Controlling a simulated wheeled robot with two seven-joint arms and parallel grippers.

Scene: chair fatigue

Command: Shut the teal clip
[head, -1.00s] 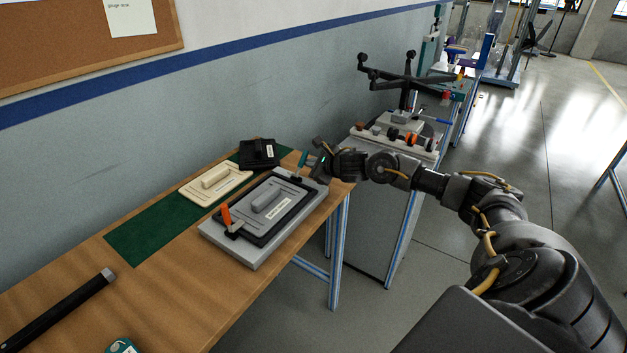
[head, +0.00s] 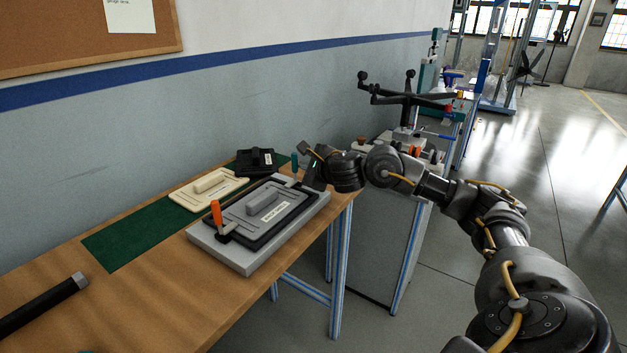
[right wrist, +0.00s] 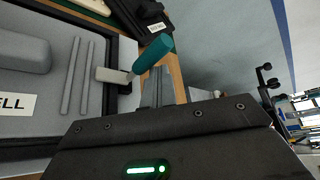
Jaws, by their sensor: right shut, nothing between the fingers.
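The teal clip (head: 295,161) is at the far right corner of the grey fixture (head: 215,251). Its handle stands up, tilted, in the right wrist view (right wrist: 153,53), rising from a small pale base on the plate. My right gripper (head: 308,163) is shut and empty, just right of the handle. In the right wrist view its narrow fingers (right wrist: 155,82) are beside the handle; I cannot tell whether they touch it. The orange clip (head: 216,212) stands upright at the fixture's near left end. My left gripper is not in view.
A dark-framed grey lid (head: 245,212) lies on the fixture. A black bar (head: 40,308) lies front left. A chair base (head: 410,100) stands beyond my arm.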

